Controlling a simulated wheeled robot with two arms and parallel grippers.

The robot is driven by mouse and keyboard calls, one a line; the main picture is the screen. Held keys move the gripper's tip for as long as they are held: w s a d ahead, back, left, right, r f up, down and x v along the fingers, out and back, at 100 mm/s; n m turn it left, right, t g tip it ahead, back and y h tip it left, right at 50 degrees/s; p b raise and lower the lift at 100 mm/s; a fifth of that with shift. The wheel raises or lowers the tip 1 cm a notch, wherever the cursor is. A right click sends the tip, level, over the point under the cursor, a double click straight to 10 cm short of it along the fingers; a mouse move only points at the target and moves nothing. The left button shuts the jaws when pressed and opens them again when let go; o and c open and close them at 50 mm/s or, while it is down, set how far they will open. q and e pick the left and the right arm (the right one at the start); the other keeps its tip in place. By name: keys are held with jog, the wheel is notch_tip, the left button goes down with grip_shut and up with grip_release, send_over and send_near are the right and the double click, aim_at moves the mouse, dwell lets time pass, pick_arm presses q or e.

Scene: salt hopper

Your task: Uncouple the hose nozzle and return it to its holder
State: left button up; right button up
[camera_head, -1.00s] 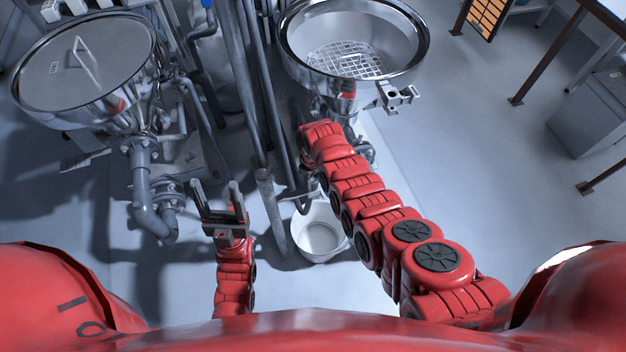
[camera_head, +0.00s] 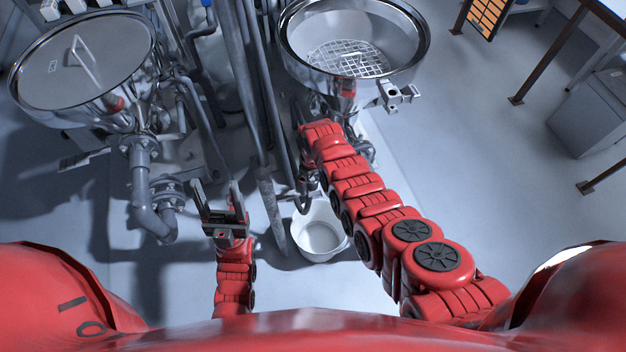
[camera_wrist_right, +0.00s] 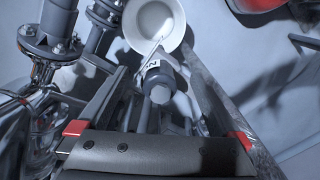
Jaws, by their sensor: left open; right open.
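In the right wrist view, a grey cylindrical fitting with a faceted end (camera_wrist_right: 160,88) and a white label sits between the fingers of my right gripper (camera_wrist_right: 162,76). It may be the hose nozzle, but I cannot tell whether it is coupled. The fingers stand apart on either side, and I see no clear contact. In the head view, my right arm hides most of that gripper and the fitting. My left gripper (camera_head: 222,200) is open and empty, fingers up, low between the left pipework and the bucket. A metal bracket (camera_head: 396,96) is on the right hopper's rim; I cannot tell if it is the holder.
A white bucket (camera_head: 319,232) stands on the floor beside my right arm and shows beyond the fitting in the right wrist view (camera_wrist_right: 155,20). The left hopper is lidded (camera_head: 82,62); the right hopper (camera_head: 352,40) is open with a grid. Vertical pipes (camera_head: 258,100) run between them.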

jog(key=shift+r, duration=0.1)
dwell(0.4)
jog(key=shift+r+p, duration=2.6)
jog(key=shift+r, duration=0.3)
jog(key=shift+w+r, duration=0.1)
jog(key=shift+r, duration=0.35)
notch_tip(320, 180, up, 8)
jog(key=f+b, duration=0.1)
jog(key=b, duration=0.1)
notch_tip(320, 180, up, 10)
jog(key=p, duration=0.6)
send_over(313, 179)
jog(key=shift+f, duration=0.25)
